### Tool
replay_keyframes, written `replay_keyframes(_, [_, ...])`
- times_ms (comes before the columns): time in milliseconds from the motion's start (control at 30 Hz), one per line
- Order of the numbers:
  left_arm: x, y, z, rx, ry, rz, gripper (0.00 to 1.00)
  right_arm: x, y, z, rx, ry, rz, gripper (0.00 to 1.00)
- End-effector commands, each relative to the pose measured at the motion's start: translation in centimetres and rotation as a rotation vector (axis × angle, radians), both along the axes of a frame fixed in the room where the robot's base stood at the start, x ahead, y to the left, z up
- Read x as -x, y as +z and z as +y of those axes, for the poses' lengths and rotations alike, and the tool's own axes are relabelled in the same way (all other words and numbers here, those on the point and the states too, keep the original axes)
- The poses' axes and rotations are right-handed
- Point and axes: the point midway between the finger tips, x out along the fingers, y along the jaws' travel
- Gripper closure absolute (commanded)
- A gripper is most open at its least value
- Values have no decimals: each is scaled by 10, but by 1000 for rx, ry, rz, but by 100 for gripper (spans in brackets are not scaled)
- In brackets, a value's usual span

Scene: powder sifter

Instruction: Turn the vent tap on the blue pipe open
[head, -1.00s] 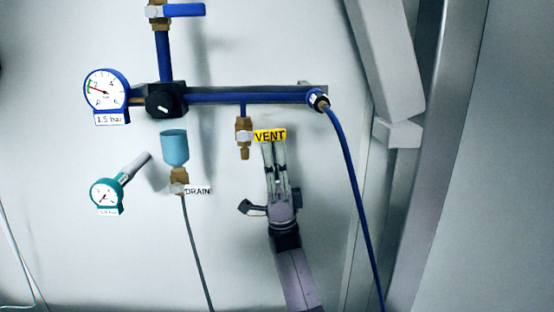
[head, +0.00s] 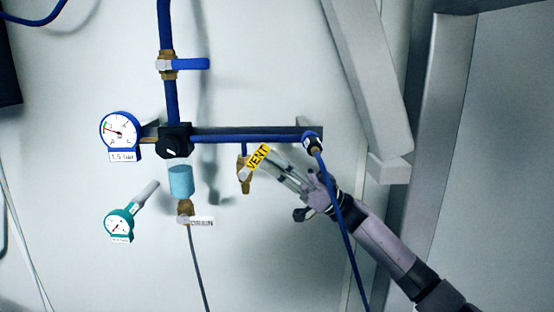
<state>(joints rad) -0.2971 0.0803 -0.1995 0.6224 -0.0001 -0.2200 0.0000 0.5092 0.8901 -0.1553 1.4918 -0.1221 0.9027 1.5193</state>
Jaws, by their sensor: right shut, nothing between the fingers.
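The vent tap (head: 245,176) is a small brass valve hanging below the horizontal blue pipe (head: 245,136). A yellow VENT lever or tag (head: 258,158) sits at its front and slants up to the right. My right gripper (head: 272,167) reaches in from the lower right, its fingers shut and empty. The fingertips are right by the lower right side of the yellow piece; I cannot tell if they touch it. My left gripper is out of view.
A blue hose (head: 342,215) hangs from the pipe's right end and crosses my right wrist. To the left are a white gauge (head: 120,131), a black knob (head: 175,140), a light blue bowl (head: 181,182) and a teal gauge (head: 119,224). A blue-handled valve (head: 180,65) is above.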

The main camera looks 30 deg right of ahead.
Motion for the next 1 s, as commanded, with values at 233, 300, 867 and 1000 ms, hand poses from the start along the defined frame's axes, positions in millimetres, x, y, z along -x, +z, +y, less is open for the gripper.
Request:
replay_keyframes(233, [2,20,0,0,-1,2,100,-5,16,9,-11,5,-3,100])
replay_keyframes(300, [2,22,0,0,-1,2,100,-6,19,11,-12,5,-4,100])
replay_keyframes(867, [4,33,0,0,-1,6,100,-14,32,25,-13,5,-4,100])
replay_keyframes(1000, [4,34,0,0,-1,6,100,-15,32,26,-13,5,-4,100])
